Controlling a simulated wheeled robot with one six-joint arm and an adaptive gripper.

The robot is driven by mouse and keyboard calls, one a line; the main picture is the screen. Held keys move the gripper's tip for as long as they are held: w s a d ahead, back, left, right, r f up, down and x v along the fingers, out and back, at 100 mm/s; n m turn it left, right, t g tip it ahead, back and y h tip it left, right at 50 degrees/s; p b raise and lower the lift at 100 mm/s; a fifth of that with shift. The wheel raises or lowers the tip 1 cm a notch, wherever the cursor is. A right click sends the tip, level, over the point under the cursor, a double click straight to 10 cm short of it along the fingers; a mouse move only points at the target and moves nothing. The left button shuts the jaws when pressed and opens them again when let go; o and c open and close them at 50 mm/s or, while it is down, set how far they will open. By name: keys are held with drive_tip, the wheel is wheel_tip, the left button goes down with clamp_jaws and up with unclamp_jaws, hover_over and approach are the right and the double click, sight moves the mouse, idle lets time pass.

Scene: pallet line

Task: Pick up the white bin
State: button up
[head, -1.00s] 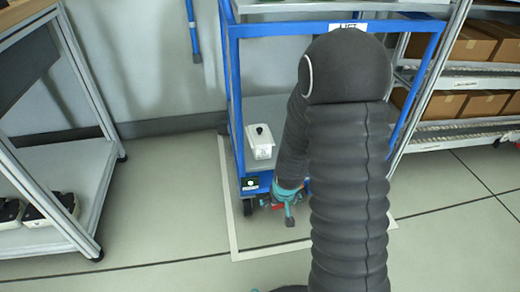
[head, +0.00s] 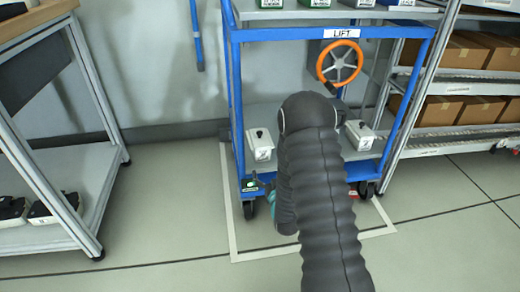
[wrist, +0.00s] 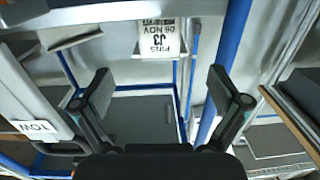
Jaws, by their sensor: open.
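Two white bins with black knobs on top stand on the lower shelf of the blue cart in the head view: a left white bin (head: 262,145) and a right white bin (head: 360,135). I cannot tell which one the task means. In the wrist view a white bin (wrist: 156,38) with a printed label reading J3, PINS and 06 NOV shows beyond the fingertips, near the top middle. My gripper (wrist: 160,80) is open and empty, its two fingers wide apart and not touching the bin. In the head view my arm hides most of the gripper.
The blue cart (head: 236,90) has an upper shelf with several small boxes and an orange handwheel (head: 340,62) behind its frame. A shelf rack (head: 470,85) with brown cartons stands right, a grey workbench (head: 75,160) left. The floor between bench and cart is clear.

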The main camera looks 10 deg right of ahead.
sight(261, 146)
drive_tip(key=w, duration=1.3)
drive_tip(key=shift+w+a+r, duration=0.2)
drive_tip(key=shift+w+r, duration=0.15)
drive_tip(key=shift+w, duration=0.05)
drive_tip(key=c, duration=1.7)
drive_tip(key=shift+r, duration=0.15)
clamp_jaws()
